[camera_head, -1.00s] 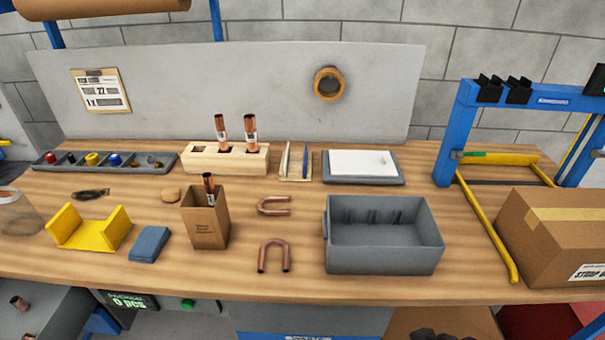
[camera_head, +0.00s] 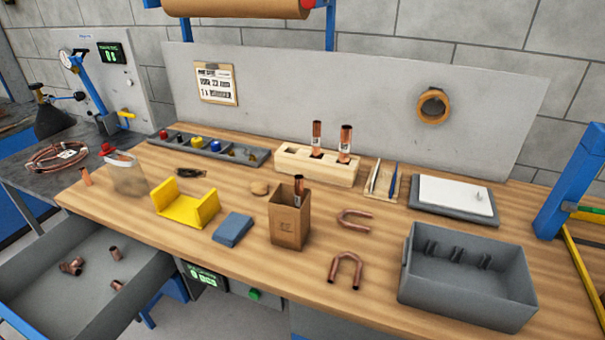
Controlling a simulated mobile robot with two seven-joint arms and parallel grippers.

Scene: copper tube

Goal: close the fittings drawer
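The fittings drawer (camera_head: 128,257) is a grey open-topped drawer at the lower left. It is pulled out from under the wooden workbench, and its near part runs off the bottom of the picture. Several short copper fittings (camera_head: 72,266) lie loose in it. Neither of my grippers shows in the head view.
The workbench (camera_head: 395,205) holds a grey bin (camera_head: 465,298), a cardboard box (camera_head: 289,222), a yellow holder (camera_head: 186,207), copper U-bends (camera_head: 345,270) and a wooden block with tubes (camera_head: 318,165). A second table (camera_head: 60,185) with coiled copper tube stands at the left.

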